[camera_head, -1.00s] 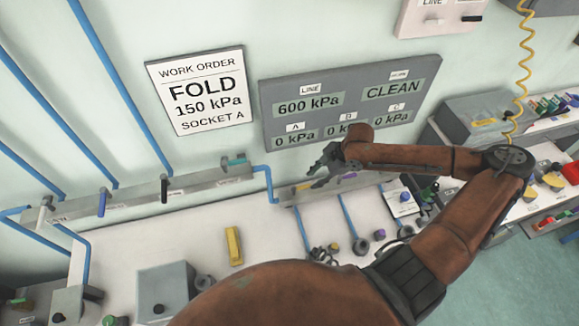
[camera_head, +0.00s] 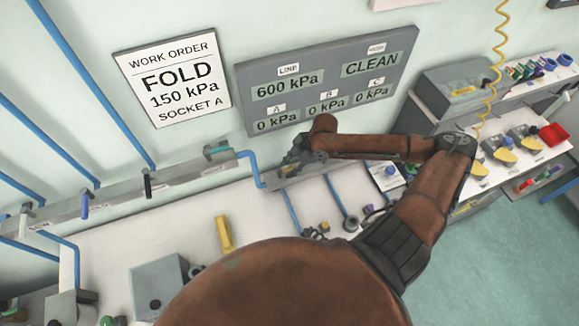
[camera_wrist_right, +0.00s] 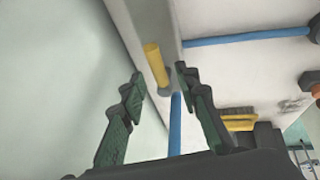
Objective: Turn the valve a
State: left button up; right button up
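A yellow valve handle (camera_wrist_right: 154,64) sticks out from a grey rail (camera_wrist_right: 145,20) in the right wrist view. I cannot read a label on it, so I cannot tell for sure that it is valve a. My right gripper (camera_wrist_right: 158,85) is open, with the handle just beyond and between its two dark fingertips, not clasped. In the head view my right gripper (camera_head: 293,158) is at the left end of the short rail under the display board, and it hides the handle there. The board (camera_head: 330,52) reads LINE 600 kPa and 0 kPa for A, B and C. My left gripper is out of view.
A longer rail (camera_head: 120,200) with several coloured handles runs left along the wall. Blue pipes (camera_head: 252,168) come close to my right gripper. A work order sign (camera_head: 172,77) reads FOLD, 150 kPa, SOCKET A. A yellow block (camera_head: 223,233) and a grey box (camera_head: 160,285) stand on the bench.

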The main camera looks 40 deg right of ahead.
grip_shut()
dwell(0.6)
